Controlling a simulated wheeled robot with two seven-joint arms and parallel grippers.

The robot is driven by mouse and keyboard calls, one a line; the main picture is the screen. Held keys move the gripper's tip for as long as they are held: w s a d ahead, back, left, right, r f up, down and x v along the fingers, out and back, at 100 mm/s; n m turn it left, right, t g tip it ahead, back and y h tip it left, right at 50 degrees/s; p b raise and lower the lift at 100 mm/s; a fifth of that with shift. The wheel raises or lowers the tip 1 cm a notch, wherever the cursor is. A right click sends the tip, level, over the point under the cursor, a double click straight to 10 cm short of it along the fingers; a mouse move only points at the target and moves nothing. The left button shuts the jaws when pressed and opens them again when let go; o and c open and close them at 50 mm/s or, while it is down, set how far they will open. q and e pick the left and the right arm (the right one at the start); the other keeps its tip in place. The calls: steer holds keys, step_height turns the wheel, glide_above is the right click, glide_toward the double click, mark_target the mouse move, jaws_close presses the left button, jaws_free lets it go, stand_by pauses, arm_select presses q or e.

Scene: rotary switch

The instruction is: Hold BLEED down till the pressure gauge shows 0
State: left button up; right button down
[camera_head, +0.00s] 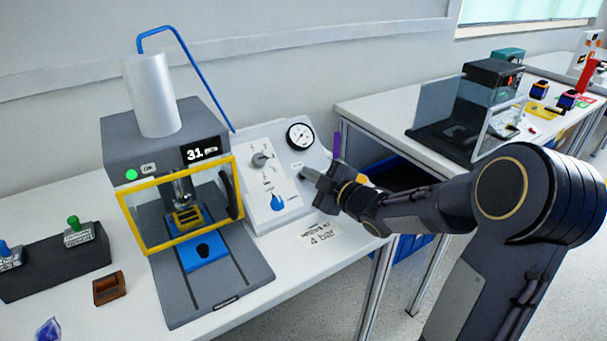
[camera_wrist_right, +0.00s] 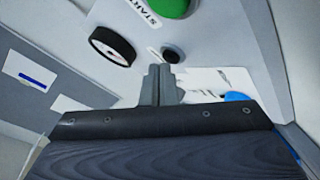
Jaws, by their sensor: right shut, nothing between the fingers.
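The pressure gauge (camera_head: 300,136) is a white dial with a black rim, high on the sloped white panel (camera_head: 254,207); its reading is too small to tell. My right gripper (camera_head: 308,175) is shut and empty, at the panel's right side below the gauge. Its fingers also show in the right wrist view (camera_wrist_right: 160,82), just below a small dark round button (camera_wrist_right: 172,54); I cannot tell whether they touch it. I cannot read a BLEED label; lettering beside the fingers is partly hidden. My left gripper is not in view.
A grey rotary knob (camera_head: 262,159) and a blue handle (camera_head: 278,201) are on the panel. A green START button (camera_wrist_right: 172,6) lies beyond the dark button. A press with a yellow frame (camera_head: 150,246) stands left. A "4 bar" card (camera_head: 320,235) lies in front.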

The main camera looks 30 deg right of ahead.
steer(key=shift+s+r, duration=0.35)
steer(key=shift+r, duration=0.05)
steer(key=s+r+p, duration=0.1)
steer(key=r, duration=0.1)
steer(key=s+r+p, duration=0.1)
steer(key=s+p, duration=0.1)
steer(key=shift+s+d+r, duration=0.1)
steer(key=shift+d+r, duration=0.05)
steer(key=shift+r, duration=0.25)
stand_by(0.5)
